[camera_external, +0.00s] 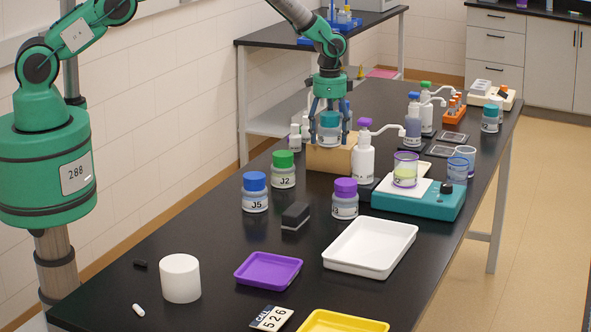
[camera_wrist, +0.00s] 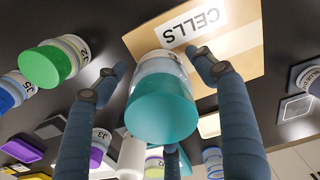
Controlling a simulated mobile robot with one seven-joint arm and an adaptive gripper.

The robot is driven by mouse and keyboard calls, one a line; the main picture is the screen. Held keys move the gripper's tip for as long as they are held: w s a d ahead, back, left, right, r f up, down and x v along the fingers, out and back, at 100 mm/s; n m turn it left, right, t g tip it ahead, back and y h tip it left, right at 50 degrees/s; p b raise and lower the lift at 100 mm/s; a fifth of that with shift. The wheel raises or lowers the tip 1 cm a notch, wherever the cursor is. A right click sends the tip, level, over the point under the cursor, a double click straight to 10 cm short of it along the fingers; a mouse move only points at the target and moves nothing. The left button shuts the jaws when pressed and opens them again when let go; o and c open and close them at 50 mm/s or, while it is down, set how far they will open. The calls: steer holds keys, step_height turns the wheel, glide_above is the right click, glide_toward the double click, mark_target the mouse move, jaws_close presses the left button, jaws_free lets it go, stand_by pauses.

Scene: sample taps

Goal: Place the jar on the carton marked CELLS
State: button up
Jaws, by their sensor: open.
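The carton marked CELLS (camera_external: 325,160) is a tan box on the black bench, and its white label shows in the wrist view (camera_wrist: 195,24). A jar with a teal lid (camera_external: 329,123) is upright over the carton, its base at the carton's top. In the wrist view its lid (camera_wrist: 162,108) hides much of its body. It appears to rest on the carton, though the contact is partly hidden. My gripper (camera_external: 330,143) is open, with its fingers down on both sides of the jar. In the wrist view a gap shows beside the left finger.
A white bottle with a purple cap (camera_external: 363,158) stands close to the carton's right. Jars J2 (camera_external: 284,170), J5 (camera_external: 255,193) and a purple-lidded jar (camera_external: 345,199) stand in front. A teal scale (camera_external: 420,203) and white tray (camera_external: 370,250) are at the right.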

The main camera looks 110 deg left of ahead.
steer(key=shift+r, duration=0.15)
steer(key=shift+r+b, duration=0.35)
steer(key=shift+r, duration=5.65)
